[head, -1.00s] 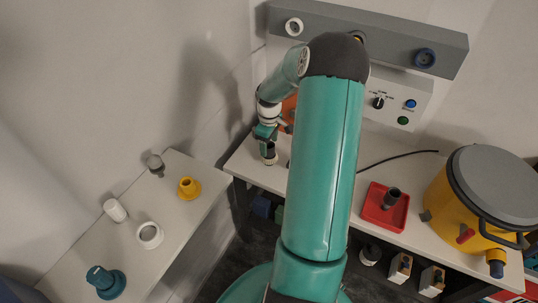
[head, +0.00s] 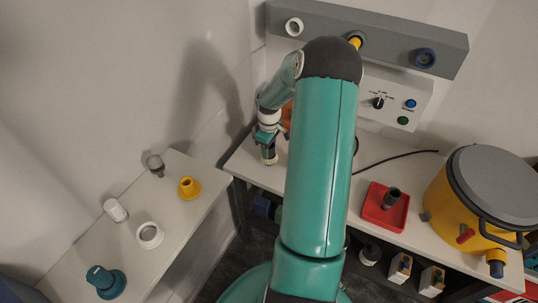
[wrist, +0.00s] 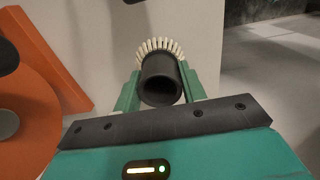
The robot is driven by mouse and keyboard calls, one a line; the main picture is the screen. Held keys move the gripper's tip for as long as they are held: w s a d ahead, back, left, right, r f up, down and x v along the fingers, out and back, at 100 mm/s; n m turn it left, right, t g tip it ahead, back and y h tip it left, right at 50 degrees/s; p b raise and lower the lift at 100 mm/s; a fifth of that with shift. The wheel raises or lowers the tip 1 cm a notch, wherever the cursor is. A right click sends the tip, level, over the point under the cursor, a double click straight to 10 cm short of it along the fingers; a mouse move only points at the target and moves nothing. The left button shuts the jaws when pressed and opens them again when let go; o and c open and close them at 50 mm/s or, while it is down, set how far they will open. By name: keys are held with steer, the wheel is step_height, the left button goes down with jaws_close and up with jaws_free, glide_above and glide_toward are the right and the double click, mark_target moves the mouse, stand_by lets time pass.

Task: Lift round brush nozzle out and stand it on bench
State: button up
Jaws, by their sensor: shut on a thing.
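The round brush nozzle (wrist: 160,77) is a dark tube with a ring of pale bristles at its far end. My gripper (wrist: 160,92) is shut on its tube, with one green finger on each side in the wrist view. In the head view, my gripper (head: 266,143) is over the left end of the white bench (head: 248,165), and the nozzle (head: 269,156) shows below the fingers with its pale bristle end down. I cannot tell whether the bristles touch the bench top.
An orange thing (wrist: 35,95) stands close on the left in the wrist view. A red tray (head: 375,216) with a dark fitting and a yellow drum (head: 470,190) are farther right on the bench. A side table (head: 190,222) at left holds several fittings.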

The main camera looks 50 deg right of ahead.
steer(key=shift+r, duration=0.9)
steer(key=shift+r, duration=0.3)
steer(key=shift+r, duration=0.35)
steer(key=shift+r, duration=0.35)
steer(key=shift+r, duration=0.6)
